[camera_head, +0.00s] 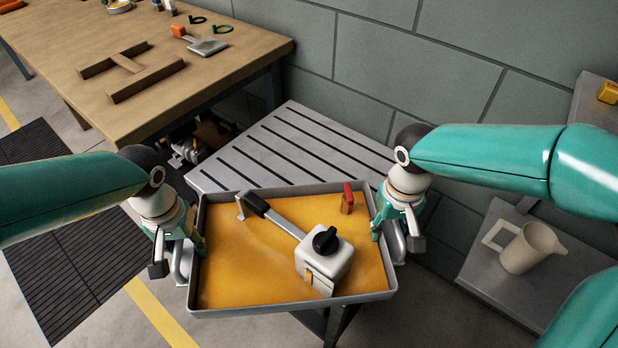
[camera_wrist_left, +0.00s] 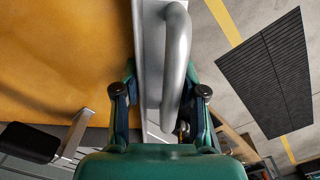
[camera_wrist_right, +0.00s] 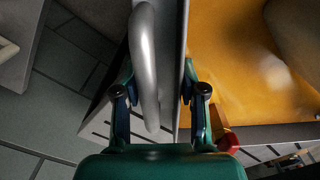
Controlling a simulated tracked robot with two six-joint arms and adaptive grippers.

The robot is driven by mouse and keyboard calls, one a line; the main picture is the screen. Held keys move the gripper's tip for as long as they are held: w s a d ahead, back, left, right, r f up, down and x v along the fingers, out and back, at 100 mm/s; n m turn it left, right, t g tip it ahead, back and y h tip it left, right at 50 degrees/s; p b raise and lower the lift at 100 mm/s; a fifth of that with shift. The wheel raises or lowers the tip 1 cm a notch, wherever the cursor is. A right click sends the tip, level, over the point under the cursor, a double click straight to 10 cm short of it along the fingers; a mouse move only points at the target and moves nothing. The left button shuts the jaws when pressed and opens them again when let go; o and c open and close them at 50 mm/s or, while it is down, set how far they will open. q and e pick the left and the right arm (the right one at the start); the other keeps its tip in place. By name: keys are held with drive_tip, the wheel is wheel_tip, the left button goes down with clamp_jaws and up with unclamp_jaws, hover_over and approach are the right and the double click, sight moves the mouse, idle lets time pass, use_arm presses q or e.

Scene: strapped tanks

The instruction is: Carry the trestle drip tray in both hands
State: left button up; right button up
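The drip tray (camera_head: 243,308) is a shallow grey-rimmed tray with an orange-yellow floor and a bar handle at each end. My left gripper (camera_head: 172,262) is at its left handle; in the left wrist view the open fingers stand either side of the handle (camera_wrist_left: 178,60) and tray wall. My right gripper (camera_head: 400,240) is at the right handle; in the right wrist view its fingers stand apart around that handle (camera_wrist_right: 146,60) and wall. A white block with a black knob (camera_head: 325,255), a black-handled tool (camera_head: 275,217) and a red-topped piece (camera_head: 347,200) are in the tray.
A slatted grey bench (camera_head: 290,150) lies behind and partly under the tray, against the block wall. A wooden workbench (camera_head: 100,100) is at the left. A beige jug (camera_head: 528,250) stands on a grey surface at the right.

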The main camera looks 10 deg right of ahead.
use_arm(q)
drive_tip(key=o, duration=0.4)
drive_tip(key=shift+r, duration=0.1)
use_arm(e)
drive_tip(key=o, duration=0.4)
drive_tip(key=shift+r, duration=0.1)
drive_tip(key=shift+r, duration=0.55)
use_arm(q)
wheel_tip(320, 180, up, 12)
drive_tip(key=shift+f, duration=0.1)
use_arm(e)
wheel_tip(320, 180, up, 11)
drive_tip(key=shift+f, duration=0.1)
